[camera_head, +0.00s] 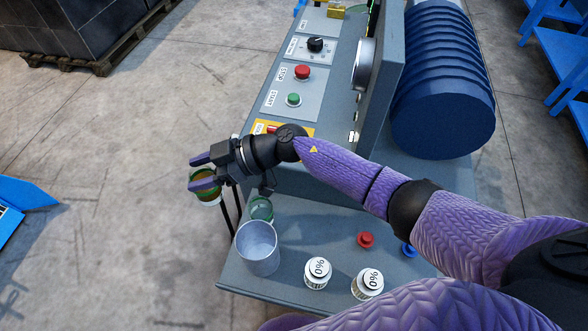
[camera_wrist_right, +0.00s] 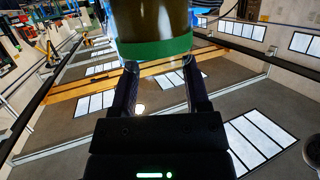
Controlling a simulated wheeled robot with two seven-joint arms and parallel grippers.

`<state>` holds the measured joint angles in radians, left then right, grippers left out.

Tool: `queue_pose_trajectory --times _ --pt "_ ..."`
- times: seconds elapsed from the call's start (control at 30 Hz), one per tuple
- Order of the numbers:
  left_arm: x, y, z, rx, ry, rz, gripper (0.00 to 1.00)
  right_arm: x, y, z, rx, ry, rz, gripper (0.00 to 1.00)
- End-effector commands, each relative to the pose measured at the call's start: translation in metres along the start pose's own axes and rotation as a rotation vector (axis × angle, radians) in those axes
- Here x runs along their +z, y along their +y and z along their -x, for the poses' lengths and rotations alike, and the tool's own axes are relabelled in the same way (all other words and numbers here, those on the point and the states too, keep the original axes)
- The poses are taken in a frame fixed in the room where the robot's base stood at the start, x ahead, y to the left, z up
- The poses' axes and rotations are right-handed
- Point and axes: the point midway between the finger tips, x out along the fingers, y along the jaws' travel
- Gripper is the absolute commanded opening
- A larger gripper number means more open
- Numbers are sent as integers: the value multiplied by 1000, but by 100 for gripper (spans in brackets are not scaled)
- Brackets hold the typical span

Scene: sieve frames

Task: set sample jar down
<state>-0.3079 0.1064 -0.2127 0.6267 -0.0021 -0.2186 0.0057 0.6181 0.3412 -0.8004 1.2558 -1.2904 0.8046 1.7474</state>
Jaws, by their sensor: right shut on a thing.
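My right gripper (camera_head: 203,172) is shut on the sample jar (camera_head: 207,198), a small jar with brownish contents and green on it. In the head view the jar hangs in the air left of the grey bench's edge, with floor behind it. The fingers cover part of it. In the right wrist view the jar (camera_wrist_right: 152,20) sits between the two fingers (camera_wrist_right: 160,85), with a green band at its lower edge in that picture; its upper part is cut off. My left gripper is not in view.
On the grey bench (camera_head: 300,220) stand a green-rimmed clear jar (camera_head: 261,208), a grey metal cup (camera_head: 257,250), two white "0%" containers (camera_head: 317,280) (camera_head: 367,290), and red (camera_head: 365,240) and blue (camera_head: 409,250) knobs. A button panel (camera_head: 294,90) and a blue ribbed cylinder (camera_head: 440,90) stand behind.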

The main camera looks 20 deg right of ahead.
Motion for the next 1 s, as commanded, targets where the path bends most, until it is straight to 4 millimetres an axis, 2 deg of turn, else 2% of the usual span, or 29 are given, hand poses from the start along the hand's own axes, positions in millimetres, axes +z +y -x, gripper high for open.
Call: queue_pose_trajectory --times 0.03,0.2,0.57,0.83,1.0 --pt "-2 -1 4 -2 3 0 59 4 -6 17 3 -3 -3 0" --pt "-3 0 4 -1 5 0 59 21 -28 65 1 -4 -4 0" --pt "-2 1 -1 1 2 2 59 43 -58 134 0 -4 -3 0" --pt "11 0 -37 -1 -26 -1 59 102 -58 115 0 0 -5 0" --pt "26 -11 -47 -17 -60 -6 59 122 -57 109 0 0 -2 0"
